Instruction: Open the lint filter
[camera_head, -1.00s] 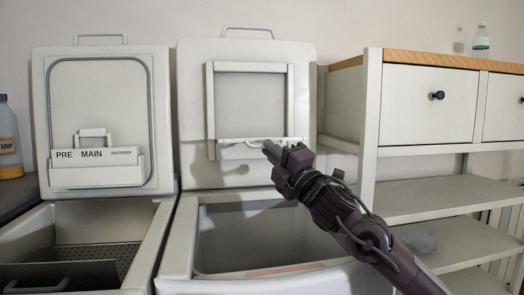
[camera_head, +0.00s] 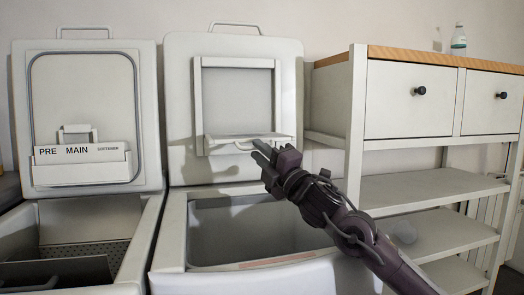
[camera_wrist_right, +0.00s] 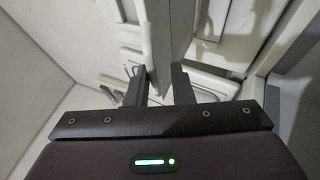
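The lint filter (camera_head: 222,142) is a pale grey flap low in the raised frame on the right toploader's upright lid (camera_head: 180,100). Its upper edge appears to lean out from the lid. A small curved handle (camera_head: 244,145) shows on its front, partly behind my fingertips. My right gripper (camera_head: 262,150) is at the flap's lower front, beside the handle; contact is unclear. In the right wrist view my right gripper (camera_wrist_right: 161,82) has its fingers apart, with nothing clearly held between them. My left gripper is not in view.
The left toploader's lid (camera_head: 90,105) stands upright with a PRE/MAIN drawer (camera_head: 82,165). The right tub (camera_head: 250,230) is open below my right gripper. A white shelf unit with drawers (camera_head: 408,98) stands at the right, with a bottle (camera_head: 458,42) on top.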

